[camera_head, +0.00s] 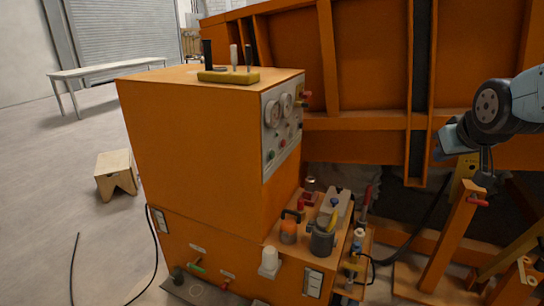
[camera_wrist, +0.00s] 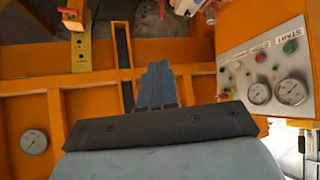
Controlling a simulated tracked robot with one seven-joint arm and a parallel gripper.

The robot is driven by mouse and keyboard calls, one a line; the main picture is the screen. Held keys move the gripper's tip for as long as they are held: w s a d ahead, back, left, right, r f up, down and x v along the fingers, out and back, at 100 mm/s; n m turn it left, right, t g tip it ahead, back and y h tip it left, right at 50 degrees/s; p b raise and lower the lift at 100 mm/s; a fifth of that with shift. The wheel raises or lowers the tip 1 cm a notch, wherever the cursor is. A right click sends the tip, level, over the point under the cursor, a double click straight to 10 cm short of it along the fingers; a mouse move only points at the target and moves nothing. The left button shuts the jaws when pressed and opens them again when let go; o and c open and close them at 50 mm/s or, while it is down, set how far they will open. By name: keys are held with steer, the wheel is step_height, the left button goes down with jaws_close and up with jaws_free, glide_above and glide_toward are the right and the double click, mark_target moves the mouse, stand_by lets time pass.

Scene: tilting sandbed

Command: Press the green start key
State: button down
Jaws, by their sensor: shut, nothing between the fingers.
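The green start key (camera_wrist: 290,47) is a round green button under the START label, at the top right of the wrist view. In the head view the green key (camera_head: 271,155) is low on the left of the grey control panel (camera_head: 284,112), on the right face of the orange cabinet. My gripper (camera_wrist: 157,72) is shut and empty, its blue-grey fingers together in the middle of the wrist view, left of the panel and apart from it. In the head view my gripper (camera_head: 486,178) is at the far right, small and partly unclear, well away from the panel.
Two gauges (camera_wrist: 260,93) and a red key (camera_wrist: 260,57) share the panel. Levers (camera_head: 230,76) stand on the cabinet (camera_head: 195,140). A ledge with cans and tools (camera_head: 322,240) juts out below the panel. The orange sandbed wall (camera_head: 370,80) rises behind.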

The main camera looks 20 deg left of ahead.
mark_target(272, 155)
steer(key=w+a+f+n+t+y, duration=0.1)
steer(key=w+a+f+n, duration=0.15)
steer(key=w+a, duration=0.5)
steer(key=w+a+f+n+y, duration=0.2)
steer(key=a+f, duration=0.2)
steer(key=a, duration=0.4)
steer(key=w+a+f+n+y, duration=0.2)
steer(key=a+f, duration=0.3)
steer(key=a, duration=0.3)
steer(key=w+a+f+n+t+y, duration=0.1)
steer(key=w+a+f+n+y, duration=0.2)
steer(key=a, duration=0.6)
step_height(272, 155, down, 2)
steer(key=shift+a, duration=0.1)
steer(key=a, duration=0.8)
steer(key=shift+w+a, duration=0.25)
steer(key=shift+w, duration=0.15)
steer(key=shift+a, duration=0.1)
steer(key=shift+a, duration=0.3)
